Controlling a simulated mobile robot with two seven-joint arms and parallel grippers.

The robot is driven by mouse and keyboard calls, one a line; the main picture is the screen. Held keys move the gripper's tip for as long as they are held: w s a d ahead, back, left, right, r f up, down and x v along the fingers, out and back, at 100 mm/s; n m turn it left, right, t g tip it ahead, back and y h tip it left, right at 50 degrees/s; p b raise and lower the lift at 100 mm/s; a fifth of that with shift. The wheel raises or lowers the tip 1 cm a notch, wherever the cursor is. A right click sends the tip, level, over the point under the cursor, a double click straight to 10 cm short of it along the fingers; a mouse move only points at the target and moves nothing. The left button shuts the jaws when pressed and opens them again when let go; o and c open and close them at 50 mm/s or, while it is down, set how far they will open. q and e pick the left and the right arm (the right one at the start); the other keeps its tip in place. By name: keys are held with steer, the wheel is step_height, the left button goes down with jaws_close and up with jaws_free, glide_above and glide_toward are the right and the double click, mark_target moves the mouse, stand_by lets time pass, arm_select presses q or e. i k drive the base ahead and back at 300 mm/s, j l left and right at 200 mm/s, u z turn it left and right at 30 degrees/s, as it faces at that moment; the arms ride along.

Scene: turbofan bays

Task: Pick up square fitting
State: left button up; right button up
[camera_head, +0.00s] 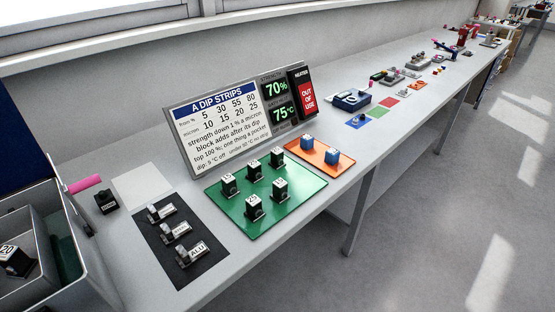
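I cannot tell for certain which piece is the square fitting. Neither of my grippers is in view.
A grey bin (62,225) at left holds a dark block (14,261) marked "20". A pink-handled tool (84,183) stands beside it, near a small black block (106,202). A sign board (215,128) stands behind the mats. Other items line the bench farther right.

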mark_target(276, 162)
steer(key=i+l+u, duration=0.1)
steer(key=l, duration=0.3)
steer(key=i+l+u, duration=0.1)
steer(key=l, duration=0.3)
steer(key=i+l+u, duration=0.1)
steer(key=l, duration=0.3)
